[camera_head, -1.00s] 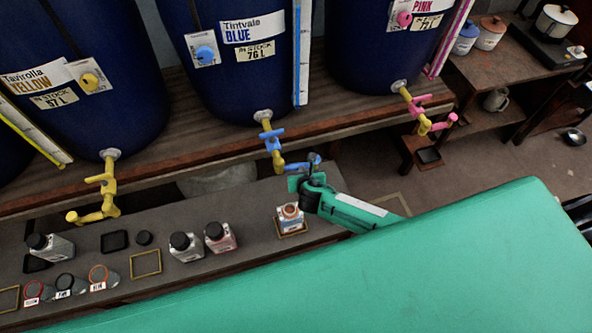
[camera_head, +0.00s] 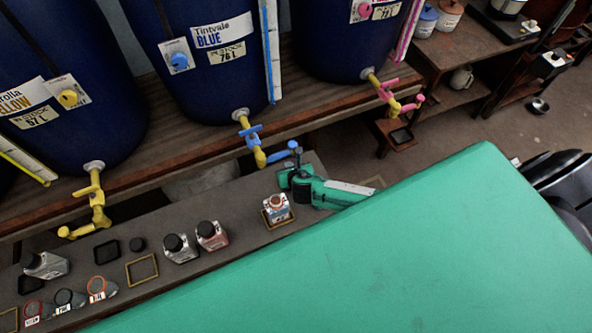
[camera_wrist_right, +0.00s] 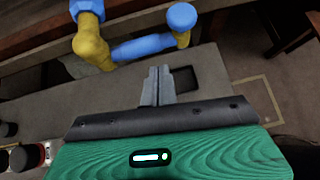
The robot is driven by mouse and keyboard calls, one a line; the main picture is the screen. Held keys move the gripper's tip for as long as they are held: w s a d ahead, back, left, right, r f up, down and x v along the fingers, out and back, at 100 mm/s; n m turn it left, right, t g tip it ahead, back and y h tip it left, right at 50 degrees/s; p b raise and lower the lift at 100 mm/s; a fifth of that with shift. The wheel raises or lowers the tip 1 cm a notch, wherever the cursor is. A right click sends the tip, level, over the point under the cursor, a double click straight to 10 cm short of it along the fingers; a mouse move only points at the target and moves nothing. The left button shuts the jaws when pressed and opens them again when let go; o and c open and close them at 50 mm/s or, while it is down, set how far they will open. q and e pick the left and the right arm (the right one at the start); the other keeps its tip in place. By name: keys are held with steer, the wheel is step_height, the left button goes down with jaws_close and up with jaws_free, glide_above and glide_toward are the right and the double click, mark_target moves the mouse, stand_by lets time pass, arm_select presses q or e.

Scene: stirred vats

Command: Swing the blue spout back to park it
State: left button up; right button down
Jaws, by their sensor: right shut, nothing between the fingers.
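The blue spout (camera_head: 278,156) hangs from the yellow and blue tap (camera_head: 251,135) of the Tintvale Blue vat and points to the right. Its raised end has a round blue knob (camera_head: 293,145). The spout also shows in the right wrist view (camera_wrist_right: 145,47), with its knob (camera_wrist_right: 182,15) at the top. My right gripper (camera_head: 287,177) is just below the spout in the head view. Its fingers (camera_wrist_right: 158,72) are together and empty, with a visible gap to the spout. My left gripper is not in view.
An open bottle (camera_head: 277,208) stands in a gold square frame on the grey bench below the spout. Capped bottles (camera_head: 180,248) and small jars stand further left. The yellow tap (camera_head: 95,205) and the pink tap (camera_head: 390,95) flank the blue one.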

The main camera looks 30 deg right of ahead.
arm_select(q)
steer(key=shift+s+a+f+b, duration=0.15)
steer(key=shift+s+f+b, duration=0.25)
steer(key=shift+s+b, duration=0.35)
arm_select(e)
steer(key=d+v, duration=0.1)
steer(key=v, duration=0.9)
steer(key=shift+s+a, duration=0.2)
steer(key=shift+s, duration=0.1)
